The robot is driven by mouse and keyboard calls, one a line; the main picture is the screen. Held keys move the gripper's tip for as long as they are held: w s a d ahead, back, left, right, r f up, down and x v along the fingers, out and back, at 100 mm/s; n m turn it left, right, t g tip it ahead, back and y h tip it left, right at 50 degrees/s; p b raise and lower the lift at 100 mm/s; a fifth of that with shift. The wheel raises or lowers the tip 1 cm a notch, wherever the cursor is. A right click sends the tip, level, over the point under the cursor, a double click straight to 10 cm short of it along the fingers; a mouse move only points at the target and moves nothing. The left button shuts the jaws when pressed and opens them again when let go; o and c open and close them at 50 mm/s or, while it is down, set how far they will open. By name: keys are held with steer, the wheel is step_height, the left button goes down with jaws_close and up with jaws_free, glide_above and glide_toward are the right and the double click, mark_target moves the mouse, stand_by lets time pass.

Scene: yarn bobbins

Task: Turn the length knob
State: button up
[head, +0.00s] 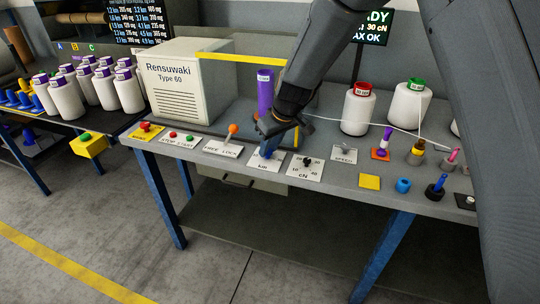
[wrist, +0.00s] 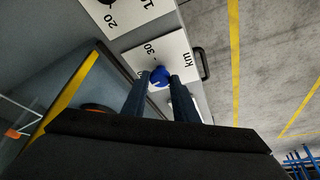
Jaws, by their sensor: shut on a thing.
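The length knob is a small blue knob (wrist: 160,76) on a white plate (wrist: 172,48) marked km, with a 30 on its scale. My gripper (wrist: 160,82) has one finger on each side of the knob and is shut on it. In the head view, my gripper (head: 268,147) reaches down from above onto the km plate (head: 257,168). The knob is mostly hidden there between the fingers. In the wrist view the fingers cover part of the scale, so I cannot read the full setting.
The cN plate (head: 305,174) with a black knob lies just right of the km plate. An orange-topped lever (head: 233,129) stands to the left. A purple tube (head: 265,92) stands behind my gripper. White bobbins (head: 357,110) stand at the back right.

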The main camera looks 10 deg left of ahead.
steer(key=shift+n+g+b, duration=0.3)
steer(key=shift+n+b, duration=0.5)
steer(key=shift+b, duration=1)
steer(key=o, duration=1.1)
steer(key=shift+c, duration=0.2)
steer(key=b+v, duration=0.1)
steer(key=v, duration=0.6)
steer(key=shift+d+r, duration=0.3)
steer(key=shift+r, duration=0.05)
